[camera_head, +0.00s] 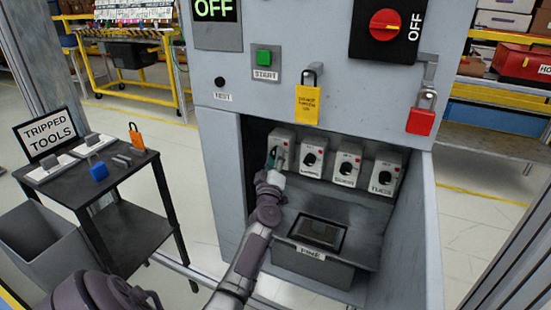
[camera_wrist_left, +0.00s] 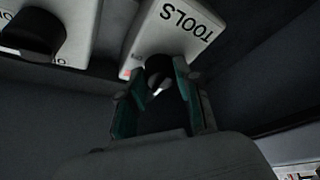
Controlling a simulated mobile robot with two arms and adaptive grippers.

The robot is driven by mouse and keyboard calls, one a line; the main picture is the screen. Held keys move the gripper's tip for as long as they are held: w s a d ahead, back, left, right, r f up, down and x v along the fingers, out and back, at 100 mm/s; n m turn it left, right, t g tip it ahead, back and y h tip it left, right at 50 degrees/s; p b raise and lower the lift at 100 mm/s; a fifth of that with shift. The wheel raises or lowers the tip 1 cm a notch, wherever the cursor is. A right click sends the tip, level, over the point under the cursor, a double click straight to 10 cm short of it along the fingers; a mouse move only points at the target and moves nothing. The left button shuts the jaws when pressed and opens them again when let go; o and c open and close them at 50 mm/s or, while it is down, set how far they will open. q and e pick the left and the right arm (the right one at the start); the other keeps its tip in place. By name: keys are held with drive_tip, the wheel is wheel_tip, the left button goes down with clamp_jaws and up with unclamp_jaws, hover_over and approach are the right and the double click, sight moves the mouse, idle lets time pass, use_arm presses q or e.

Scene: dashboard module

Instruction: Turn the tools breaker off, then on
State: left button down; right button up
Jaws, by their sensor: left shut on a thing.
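The tools breaker (camera_wrist_left: 178,30) is a light grey box with a black rotary knob (camera_wrist_left: 158,72) bearing a white pointer mark. Its TOOLS label shows upside down in the left wrist view. A small red spot shows at its edge. In the head view it is the leftmost breaker (camera_head: 282,133) in the recess's row, partly hidden by my gripper. My left gripper (camera_head: 277,158) reaches it from below. Its green-lined fingers (camera_wrist_left: 158,95) stand on both sides of the knob and are shut on it. My right gripper is not in view.
Neighbouring breakers (camera_head: 313,156) stand close to the right in the recess. A black-framed tray (camera_head: 318,232) lies below them. Red (camera_head: 421,120) and yellow-tagged (camera_head: 308,103) padlocks hang above. A dark cart (camera_head: 125,180) with a TRIPPED TOOLS sign (camera_head: 48,134) stands at left.

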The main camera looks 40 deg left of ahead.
use_arm(q)
drive_tip(key=c, duration=0.8)
unclamp_jaws()
drive_tip(key=v, duration=1.2)
drive_tip(key=shift+f, duration=0.15)
